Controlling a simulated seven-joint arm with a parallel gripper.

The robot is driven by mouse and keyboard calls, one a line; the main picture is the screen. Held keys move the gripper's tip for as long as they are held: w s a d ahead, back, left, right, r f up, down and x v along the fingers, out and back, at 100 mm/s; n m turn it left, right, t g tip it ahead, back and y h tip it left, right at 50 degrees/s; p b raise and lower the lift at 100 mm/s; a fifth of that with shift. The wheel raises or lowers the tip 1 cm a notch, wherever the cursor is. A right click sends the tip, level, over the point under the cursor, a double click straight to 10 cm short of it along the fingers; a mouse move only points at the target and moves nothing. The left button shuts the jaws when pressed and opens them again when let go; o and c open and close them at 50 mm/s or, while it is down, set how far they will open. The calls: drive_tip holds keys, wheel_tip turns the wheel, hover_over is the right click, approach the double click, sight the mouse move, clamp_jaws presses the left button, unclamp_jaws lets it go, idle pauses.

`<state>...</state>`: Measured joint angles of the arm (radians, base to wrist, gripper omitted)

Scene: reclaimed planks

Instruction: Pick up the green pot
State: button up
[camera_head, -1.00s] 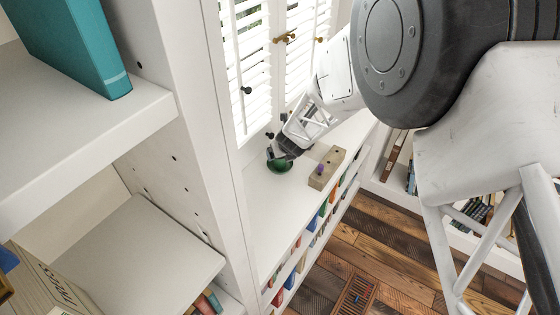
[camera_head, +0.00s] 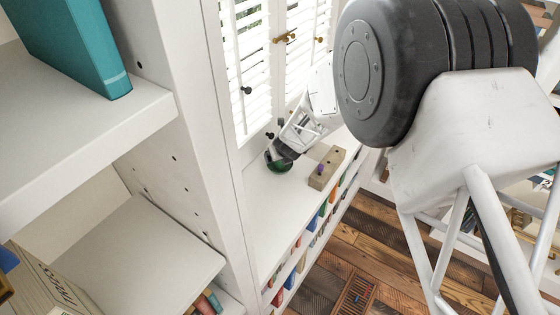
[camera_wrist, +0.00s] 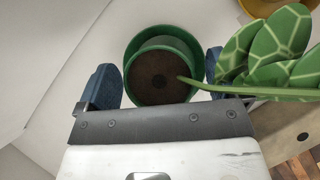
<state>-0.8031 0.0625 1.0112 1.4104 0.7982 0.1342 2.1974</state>
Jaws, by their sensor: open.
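The green pot (camera_wrist: 132,86) holds dark brown soil and shows in the wrist view between the two blue fingers of my gripper (camera_wrist: 158,76). One finger is on each side of the pot, and the gripper is open. I cannot tell whether either finger touches it. A stem with large patterned green leaves (camera_wrist: 268,50) reaches over the right side of the view and partly covers the right finger. In the head view, the green pot (camera_head: 280,167) stands on the white shelf top by the shutters, partly hidden by my gripper (camera_head: 274,158).
White shutters (camera_head: 250,60) rise behind. A tall white bookcase (camera_head: 190,130) is at left. A yellow object (camera_wrist: 262,6) shows at the wrist view's top right.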

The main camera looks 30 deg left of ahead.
drive_tip(key=c, duration=1.3)
drive_tip(key=shift+o, duration=0.2)
drive_tip(key=shift+r, duration=0.15)
wheel_tip(320, 180, up, 10)
drive_tip(key=shift+r, duration=0.25)
idle(0.6)
drive_tip(key=shift+r, duration=1.1)
drive_tip(key=shift+w+d, duration=0.1)
